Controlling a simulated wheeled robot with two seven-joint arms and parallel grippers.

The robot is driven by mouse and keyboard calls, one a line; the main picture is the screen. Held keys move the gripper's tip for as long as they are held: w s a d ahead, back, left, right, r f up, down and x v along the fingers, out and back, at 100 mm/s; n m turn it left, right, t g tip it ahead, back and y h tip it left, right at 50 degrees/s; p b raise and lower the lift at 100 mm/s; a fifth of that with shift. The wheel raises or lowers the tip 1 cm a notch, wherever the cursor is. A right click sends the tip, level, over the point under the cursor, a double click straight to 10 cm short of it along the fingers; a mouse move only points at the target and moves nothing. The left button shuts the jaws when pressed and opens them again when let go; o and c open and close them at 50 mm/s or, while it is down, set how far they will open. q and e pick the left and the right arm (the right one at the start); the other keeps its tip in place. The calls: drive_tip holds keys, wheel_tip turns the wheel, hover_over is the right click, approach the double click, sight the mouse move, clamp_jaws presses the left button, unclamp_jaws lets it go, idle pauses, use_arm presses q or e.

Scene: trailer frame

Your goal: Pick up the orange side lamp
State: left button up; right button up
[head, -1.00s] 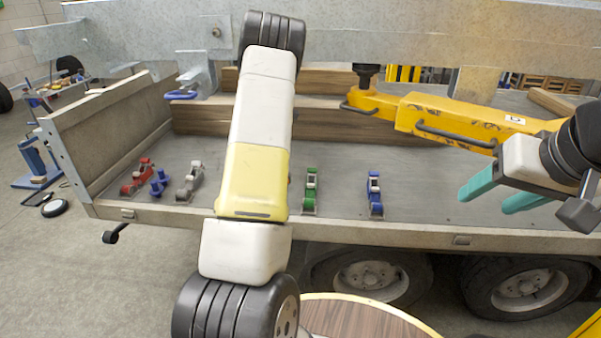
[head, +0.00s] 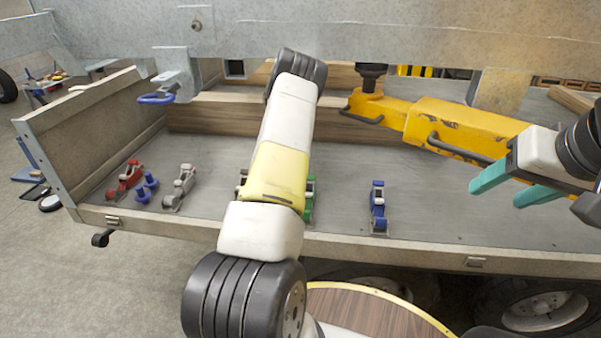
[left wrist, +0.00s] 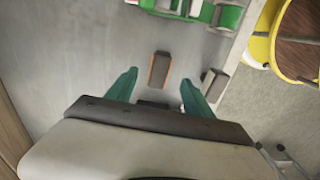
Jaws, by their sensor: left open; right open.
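The side lamp (left wrist: 160,68), a small dark grey block with orange edges, lies on the grey trailer bed in the left wrist view. My left gripper (left wrist: 158,78) is open, its teal fingers apart on either side of the lamp's near end in that picture. I cannot tell how high the fingers are above the bed. In the head view my left arm hides the lamp and the left gripper. My right gripper (head: 505,187) is open and empty, at the right over the bed, near the yellow arm.
On the bed stand a red clamp (head: 125,182), a grey clamp (head: 181,186), a green clamp (head: 309,200), partly hidden, and a blue clamp (head: 378,206). A yellow steel arm (head: 450,122) extends above the bed. A dark block (left wrist: 216,84) lies right of the lamp. A round wooden top (head: 360,312) is in front.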

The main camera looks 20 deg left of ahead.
use_arm(q)
drive_tip(key=f, duration=0.7)
drive_tip(key=shift+s+a+f, duration=0.1)
drive_tip(key=shift+a+f, duration=0.1)
drive_tip(key=shift+a, duration=0.2)
clamp_jaws()
